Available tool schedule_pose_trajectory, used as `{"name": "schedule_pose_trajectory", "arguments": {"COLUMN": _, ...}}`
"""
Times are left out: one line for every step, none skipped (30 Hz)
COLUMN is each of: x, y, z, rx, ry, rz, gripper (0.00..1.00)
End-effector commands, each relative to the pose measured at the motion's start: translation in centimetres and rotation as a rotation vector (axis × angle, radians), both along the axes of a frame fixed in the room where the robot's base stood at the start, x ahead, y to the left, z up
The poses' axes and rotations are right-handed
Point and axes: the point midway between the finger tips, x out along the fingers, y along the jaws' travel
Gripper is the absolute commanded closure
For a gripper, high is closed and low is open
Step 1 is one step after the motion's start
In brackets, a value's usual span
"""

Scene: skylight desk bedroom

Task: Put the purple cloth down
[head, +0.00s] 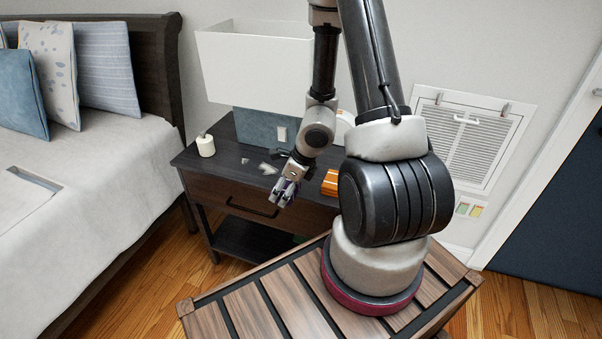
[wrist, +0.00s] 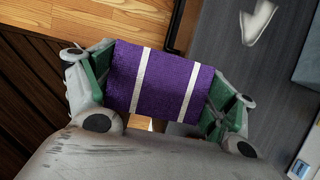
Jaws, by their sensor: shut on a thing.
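The purple cloth (wrist: 165,82), with two white stripes, is between the two fingers of my gripper (wrist: 158,92) in the wrist view. My gripper is shut on it, with a green-padded finger at each end of the cloth. In the head view my gripper (head: 284,190) is in front of the dark nightstand (head: 232,155), near its front edge. Only a small purple patch of the cloth shows there. The cloth appears held in the air, apart from the nightstand top.
On the nightstand are a white candle-like cylinder (head: 206,145), an orange box (head: 331,183) and a lamp with a blue-grey base (head: 262,128). A small pale arrow-like object (head: 268,168) lies near my gripper. The bed (head: 85,190) is at left. The nightstand's front left top is clear.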

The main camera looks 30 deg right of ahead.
Motion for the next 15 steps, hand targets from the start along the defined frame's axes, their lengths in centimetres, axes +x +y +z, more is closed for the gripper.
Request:
{"name": "schedule_pose_trajectory", "arguments": {"x": 0.9, "y": -0.9, "z": 0.0, "rx": -0.001, "ry": -0.004, "rz": 0.003, "gripper": 0.54}}
{"name": "schedule_pose_trajectory", "arguments": {"x": 1.3, "y": -1.5, "z": 0.0, "rx": -0.002, "ry": -0.004, "rz": 0.002, "gripper": 0.54}}
{"name": "schedule_pose_trajectory", "arguments": {"x": 1.9, "y": -2.3, "z": 0.0, "rx": -0.004, "ry": -0.004, "rz": 0.002, "gripper": 0.54}}
{"name": "schedule_pose_trajectory", "arguments": {"x": 2.4, "y": -2.9, "z": 0.0, "rx": -0.002, "ry": -0.004, "rz": 0.001, "gripper": 0.54}}
{"name": "schedule_pose_trajectory", "arguments": {"x": 2.9, "y": -3.5, "z": 0.0, "rx": -0.002, "ry": -0.004, "rz": 0.003, "gripper": 0.54}}
{"name": "schedule_pose_trajectory", "arguments": {"x": 3.5, "y": -4.4, "z": 0.0, "rx": -0.003, "ry": -0.004, "rz": 0.001, "gripper": 0.54}}
{"name": "schedule_pose_trajectory", "arguments": {"x": 4.0, "y": -5.0, "z": 0.0, "rx": -0.002, "ry": -0.004, "rz": 0.001, "gripper": 0.54}}
{"name": "schedule_pose_trajectory", "arguments": {"x": 4.5, "y": -5.6, "z": 0.0, "rx": -0.002, "ry": -0.004, "rz": 0.002, "gripper": 0.54}}
{"name": "schedule_pose_trajectory", "arguments": {"x": 5.0, "y": -6.3, "z": 0.0, "rx": -0.002, "ry": -0.003, "rz": 0.002, "gripper": 0.54}}
{"name": "schedule_pose_trajectory", "arguments": {"x": 5.4, "y": -6.8, "z": 0.0, "rx": -0.002, "ry": -0.003, "rz": 0.002, "gripper": 0.54}}
{"name": "schedule_pose_trajectory", "arguments": {"x": 5.7, "y": -7.2, "z": 0.0, "rx": -0.001, "ry": -0.002, "rz": 0.001, "gripper": 0.54}}
{"name": "schedule_pose_trajectory", "arguments": {"x": 6.1, "y": -7.7, "z": 0.0, "rx": -0.001, "ry": -0.002, "rz": 0.001, "gripper": 0.54}}
{"name": "schedule_pose_trajectory", "arguments": {"x": 6.3, "y": -8.0, "z": 0.0, "rx": -0.001, "ry": -0.001, "rz": 0.001, "gripper": 0.54}}
{"name": "schedule_pose_trajectory", "arguments": {"x": 6.4, "y": -8.2, "z": 0.0, "rx": 0.000, "ry": 0.000, "rz": -0.001, "gripper": 0.54}}
{"name": "schedule_pose_trajectory", "arguments": {"x": 6.6, "y": -8.4, "z": 0.0, "rx": 0.000, "ry": 0.000, "rz": 0.000, "gripper": 0.54}}
